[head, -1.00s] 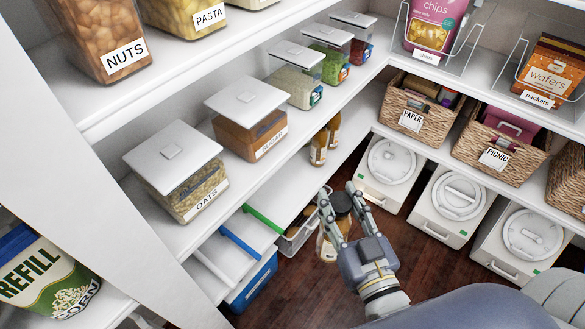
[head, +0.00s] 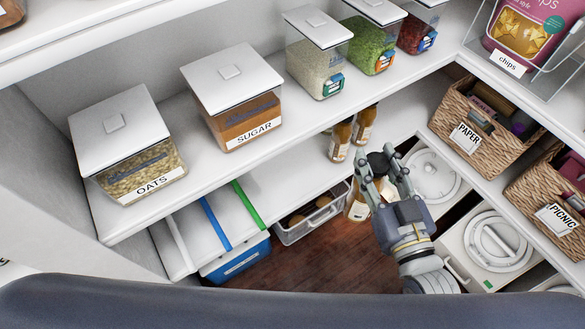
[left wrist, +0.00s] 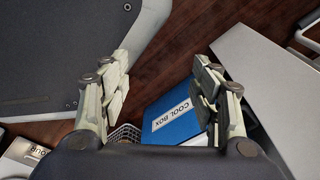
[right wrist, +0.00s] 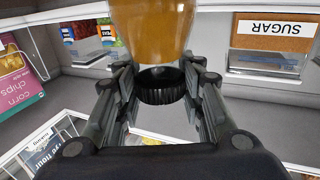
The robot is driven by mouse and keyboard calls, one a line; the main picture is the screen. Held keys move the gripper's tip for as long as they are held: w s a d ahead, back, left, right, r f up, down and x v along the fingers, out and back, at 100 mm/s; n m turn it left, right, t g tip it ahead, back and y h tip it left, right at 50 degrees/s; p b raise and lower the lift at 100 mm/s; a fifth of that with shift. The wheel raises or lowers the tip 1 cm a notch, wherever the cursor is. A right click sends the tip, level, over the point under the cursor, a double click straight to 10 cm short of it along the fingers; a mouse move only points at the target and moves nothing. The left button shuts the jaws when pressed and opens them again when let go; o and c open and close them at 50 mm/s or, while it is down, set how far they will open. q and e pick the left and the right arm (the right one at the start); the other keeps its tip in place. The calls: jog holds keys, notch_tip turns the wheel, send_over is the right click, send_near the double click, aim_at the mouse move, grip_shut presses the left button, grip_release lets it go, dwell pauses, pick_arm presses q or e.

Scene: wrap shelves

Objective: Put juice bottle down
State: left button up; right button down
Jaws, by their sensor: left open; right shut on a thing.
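The juice bottle (right wrist: 155,25) is amber with a black cap (right wrist: 162,85). My right gripper (right wrist: 160,82) is shut around it near the cap. In the head view the right gripper (head: 379,165) holds the bottle (head: 356,208) at the front of the lower shelf (head: 290,165); the fingers hide part of it. I cannot tell whether its base touches anything. Two similar bottles (head: 341,140) (head: 364,125) stand on that shelf just behind it. My left gripper (left wrist: 162,80) is open and empty in the left wrist view, and is not visible in the head view.
Oats (head: 128,145) and sugar (head: 233,98) containers stand on the shelf at left. A blue cool box (head: 238,262) and a wire basket (head: 311,216) sit below. White lidded bins (head: 496,245) and wicker baskets (head: 478,135) are at right. Shelf space between sugar and the bottles is clear.

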pick_arm(q)
jog(key=w+d+b, duration=0.2)
jog(key=w+b, duration=0.7)
jog(key=w, duration=0.1)
pick_arm(e)
jog(key=w+a+f+n+g+y, duration=0.2)
jog(key=w+f+n+g+y, duration=0.25)
jog(key=f, duration=0.75)
jog(key=w+a+t+y+b, duration=0.1)
jog(key=w+a, duration=0.5)
jog(key=w, duration=0.2)
jog(key=w+a+t+b, duration=0.1)
jog(key=w+a, duration=0.5)
jog(key=w, duration=0.2)
pick_arm(q)
jog(key=w+r+t+b, duration=0.1)
jog(key=w+r, duration=0.3)
jog(key=r, duration=0.9)
jog(key=shift+t+b, duration=0.3)
jog(key=shift+b, duration=0.05)
pick_arm(e)
notch_tip(320, 180, down, 7)
jog(key=shift+w, duration=0.25)
